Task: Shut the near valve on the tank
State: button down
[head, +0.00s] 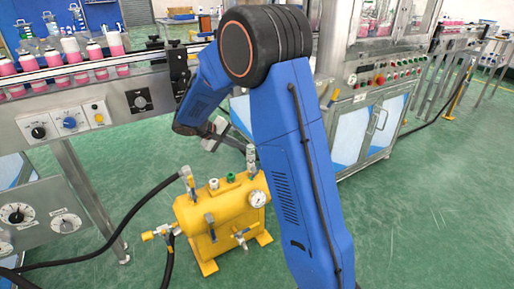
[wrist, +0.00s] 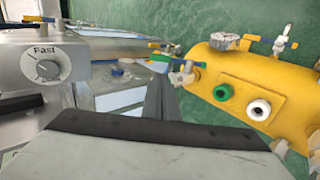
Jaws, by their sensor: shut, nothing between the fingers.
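The yellow tank (head: 225,208) stands on the green floor, with a round gauge (head: 257,199) at its right end. On its side nearest the head camera is a valve with a small lever (head: 240,237); a blue lever (head: 210,222) hangs beside it. Other valves are at the top left (head: 187,176) and behind the right end (head: 250,156). In the wrist view the tank (wrist: 275,75) lies at the right, with one levered valve (wrist: 283,40) above and another (wrist: 182,76) at its left end. My gripper (head: 241,147) is shut and empty, beyond the tank's right end; my arm partly hides it.
A black hose (head: 130,215) runs left from the tank. A conveyor with pink bottles (head: 75,70) and a control box (head: 60,125) stand at the left. A cabinet machine (head: 365,120) stands behind at the right. The floor (head: 420,220) at the right is clear.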

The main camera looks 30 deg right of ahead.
send_over(260, 165)
notch_tip(260, 165, down, 9)
jog(key=shift+f, duration=0.1)
jog(key=shift+d, duration=0.1)
dwell(0.5)
jog(key=shift+d+f+y, duration=0.15)
jog(key=shift+d+y, duration=0.7)
jog(key=shift+y, duration=0.25)
jog(key=d+y, duration=0.1)
jog(key=d+f+y, duration=0.1)
jog(key=y, duration=0.1)
jog(key=shift+w+d+f, duration=0.1)
jog(key=shift+f, duration=0.2)
jog(key=shift+d+f+y, duration=0.15)
jog(key=shift+d+f, duration=0.4)
jog(key=shift+f, duration=0.15)
jog(key=shift+d+f+y, duration=0.15)
jog(key=shift+d+f, duration=0.35)
jog(key=shift+f, duration=0.3)
jog(key=v, duration=1.7)
jog(key=shift+w+r, duration=0.2)
jog(key=shift+r, duration=0.1)
